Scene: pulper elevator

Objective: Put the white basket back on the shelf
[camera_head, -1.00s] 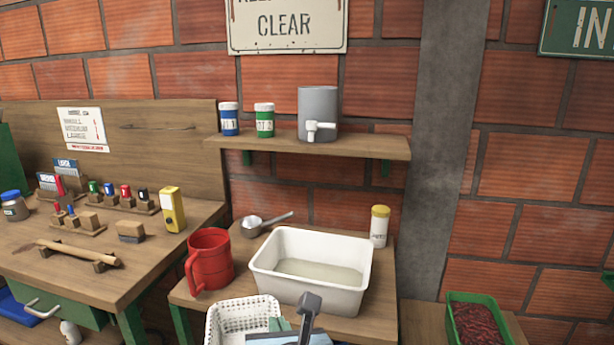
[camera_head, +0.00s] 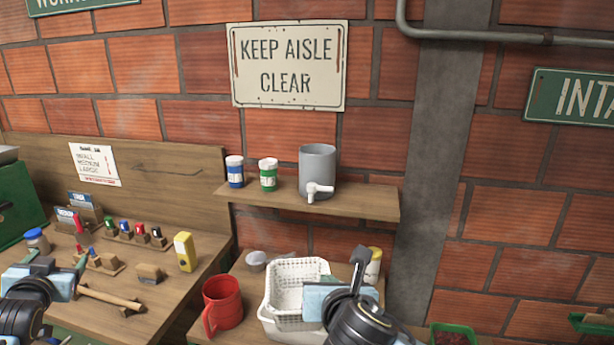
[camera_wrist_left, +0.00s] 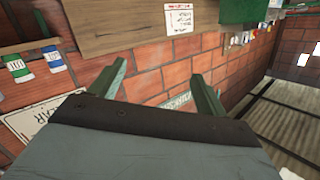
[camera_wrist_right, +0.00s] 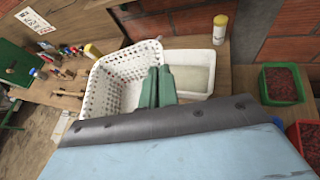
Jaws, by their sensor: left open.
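The white perforated basket (camera_head: 290,285) is in front of and overlaps the view of the white tub. It also shows in the right wrist view (camera_wrist_right: 112,78), looking empty. My right gripper (camera_wrist_right: 158,87) is shut on the basket's near right rim; in the head view its blue body hides part of that side. The wooden shelf (camera_head: 350,203) is on the brick wall above, holding a blue-labelled jar (camera_head: 235,171), a green-labelled jar (camera_head: 268,174) and a grey canister with a tap (camera_head: 317,168). My left gripper (camera_wrist_left: 158,90) is open and empty, over the left bench.
The white tub (camera_wrist_right: 192,72) stands on the lower table beside a red jug (camera_head: 222,302) and a yellow-capped bottle (camera_head: 373,265). The left bench holds a yellow box (camera_head: 185,251) and small wooden stands. The shelf has free room right of the canister.

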